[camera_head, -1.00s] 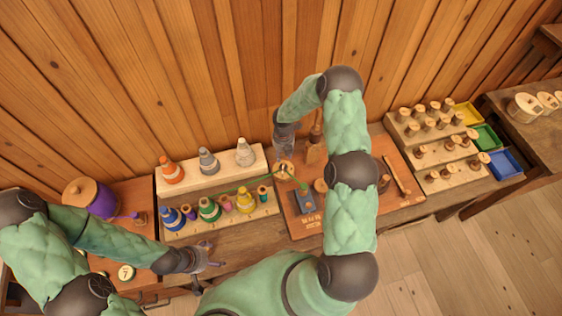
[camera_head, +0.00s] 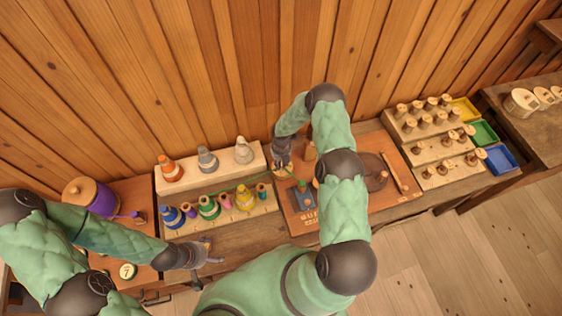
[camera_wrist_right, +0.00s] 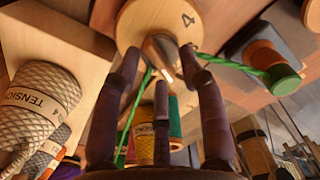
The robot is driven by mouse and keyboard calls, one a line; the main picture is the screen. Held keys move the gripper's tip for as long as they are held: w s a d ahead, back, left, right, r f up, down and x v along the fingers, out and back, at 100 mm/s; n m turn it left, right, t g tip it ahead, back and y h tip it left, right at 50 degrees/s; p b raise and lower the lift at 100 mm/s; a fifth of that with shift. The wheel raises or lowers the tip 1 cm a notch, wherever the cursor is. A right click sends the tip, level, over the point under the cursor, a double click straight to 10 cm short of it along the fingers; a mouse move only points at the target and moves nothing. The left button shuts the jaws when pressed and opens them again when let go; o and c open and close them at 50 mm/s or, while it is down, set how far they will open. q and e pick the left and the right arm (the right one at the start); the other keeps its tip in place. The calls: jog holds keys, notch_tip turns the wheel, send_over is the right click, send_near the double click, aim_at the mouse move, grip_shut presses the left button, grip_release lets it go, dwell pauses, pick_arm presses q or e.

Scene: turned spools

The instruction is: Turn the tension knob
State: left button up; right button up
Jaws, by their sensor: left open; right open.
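A round wooden disc marked 4 (camera_wrist_right: 137,24) with a metal centre is in the right wrist view, just beyond my right gripper's fingers (camera_wrist_right: 160,75). The fingers are spread and hold nothing; I cannot tell whether they touch the disc. In the head view my right gripper (camera_head: 283,158) is over the disc, mostly hiding it. A pale cone (camera_wrist_right: 36,108) in the wrist view carries the word TENSION; I cannot tell which of the two is the tension knob. My left gripper (camera_head: 208,260) is open and empty at the table's front edge.
A green thread (camera_head: 240,186) runs from the stepped rack (camera_head: 235,212) of coloured spools to the disc area and a green spool (camera_wrist_right: 282,79). A wooden board (camera_head: 352,208) with pegs lies right. Stepped peg racks (camera_head: 430,158) and coloured trays (camera_head: 484,134) stand farther right.

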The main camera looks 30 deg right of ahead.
grip_shut()
jog(key=shift+f+m+b, duration=0.1)
jog(key=shift+m+b, duration=0.3)
jog(key=shift+b, duration=0.2)
jog(key=m+b, duration=0.1)
jog(key=b, duration=0.1)
jog(key=m+b, duration=0.4)
jog(key=b, duration=0.1)
jog(key=shift+w+f, duration=0.1)
jog(key=shift+w, duration=0.15)
jog(key=shift+r+m+b, duration=0.2)
jog(key=shift+m+b, duration=1.7)
jog(key=shift+m, duration=0.3)
jog(key=shift+w, duration=0.1)
grip_release()
